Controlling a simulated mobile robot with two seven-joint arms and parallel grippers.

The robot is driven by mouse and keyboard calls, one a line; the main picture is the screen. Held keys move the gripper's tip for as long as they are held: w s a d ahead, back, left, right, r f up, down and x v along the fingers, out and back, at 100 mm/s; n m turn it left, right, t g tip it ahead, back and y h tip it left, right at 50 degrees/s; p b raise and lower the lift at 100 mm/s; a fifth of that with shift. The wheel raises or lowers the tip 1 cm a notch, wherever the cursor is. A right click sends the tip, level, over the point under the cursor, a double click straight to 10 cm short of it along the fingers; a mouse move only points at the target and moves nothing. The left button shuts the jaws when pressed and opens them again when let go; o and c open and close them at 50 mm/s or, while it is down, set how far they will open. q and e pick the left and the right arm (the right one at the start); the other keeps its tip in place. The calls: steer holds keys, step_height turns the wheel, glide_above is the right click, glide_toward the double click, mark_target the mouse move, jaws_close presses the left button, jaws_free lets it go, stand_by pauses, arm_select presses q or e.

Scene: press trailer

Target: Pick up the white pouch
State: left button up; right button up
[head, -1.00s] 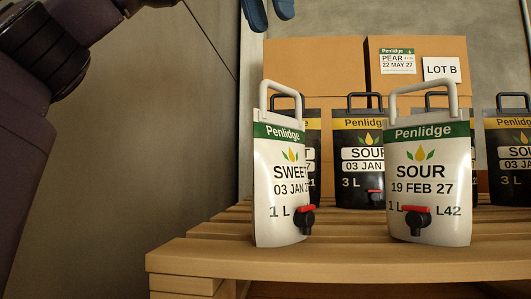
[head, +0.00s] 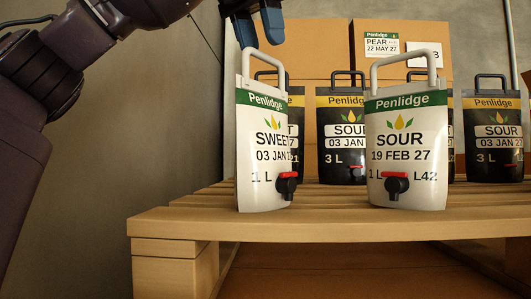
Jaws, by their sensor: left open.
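Two white pouches with green Penlidge bands, grey handles and black taps with red levers stand upright on a wooden pallet (head: 330,228). The left white pouch (head: 262,165) reads SWEET, 03 JAN, 1 L. The right white pouch (head: 402,150) reads SOUR, 19 FEB 27, 1 L, L42. My left gripper (head: 260,40) has blue fingers pointing down. It is open and empty, just above the SWEET pouch's handle in the picture; its exact depth against the handle is hard to tell. My right gripper is not in view.
Several black 3 L pouches stand behind the white ones, including one at centre (head: 341,160) and one at right (head: 493,165). Cardboard boxes (head: 305,52) stack behind them. A grey wall (head: 150,120) lies left. The pallet's front strip is clear.

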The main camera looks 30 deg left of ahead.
arm_select(q)
steer(key=shift+a+x, duration=0.2)
steer(key=shift+x, duration=0.85)
steer(key=shift+d+f, duration=0.15)
steer(key=shift+f, duration=0.1)
steer(key=shift+w, duration=0.1)
jaws_close()
stand_by(0.4)
